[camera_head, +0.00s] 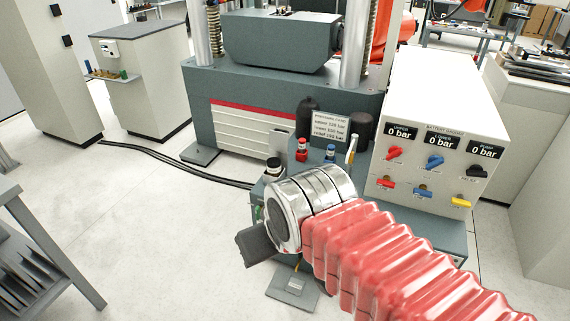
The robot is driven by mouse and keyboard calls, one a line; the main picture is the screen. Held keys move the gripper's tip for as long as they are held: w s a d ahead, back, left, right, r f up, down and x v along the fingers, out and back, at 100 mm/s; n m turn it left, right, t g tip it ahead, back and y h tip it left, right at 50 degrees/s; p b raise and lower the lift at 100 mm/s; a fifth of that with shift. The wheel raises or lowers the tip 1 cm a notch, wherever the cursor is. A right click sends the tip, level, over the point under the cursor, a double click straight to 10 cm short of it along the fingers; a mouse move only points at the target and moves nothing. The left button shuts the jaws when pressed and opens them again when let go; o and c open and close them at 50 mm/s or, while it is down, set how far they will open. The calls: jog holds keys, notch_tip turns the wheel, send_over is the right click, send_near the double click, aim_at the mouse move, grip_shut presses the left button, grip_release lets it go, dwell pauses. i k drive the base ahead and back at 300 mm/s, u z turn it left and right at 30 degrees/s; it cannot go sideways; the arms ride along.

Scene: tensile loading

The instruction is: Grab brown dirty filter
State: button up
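I cannot pick out a brown dirty filter in this view; my arm hides part of the hydraulic unit's grey top (427,235). My arm, a red bellows sleeve with a shiny metal wrist, reaches in from the lower right over this unit. A dark grey part of my gripper (258,244) shows past the wrist, at the unit's front left edge. The fingertips are hidden, so I cannot tell whether it is open or holds anything. A small round dark-capped part (273,168) stands just behind the wrist.
A white gauge panel (435,135) with coloured knobs stands right of my arm. Behind my wrist are a red valve (301,150), a blue valve (330,153), a pressure card (330,127) and two dark cylinders (362,131). A grey rack (35,250) is at left. Open floor lies between.

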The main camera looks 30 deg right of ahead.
aim_at(273, 165)
jog(key=u, duration=0.05)
jog(key=i, duration=1.1)
jog(key=u, duration=0.35)
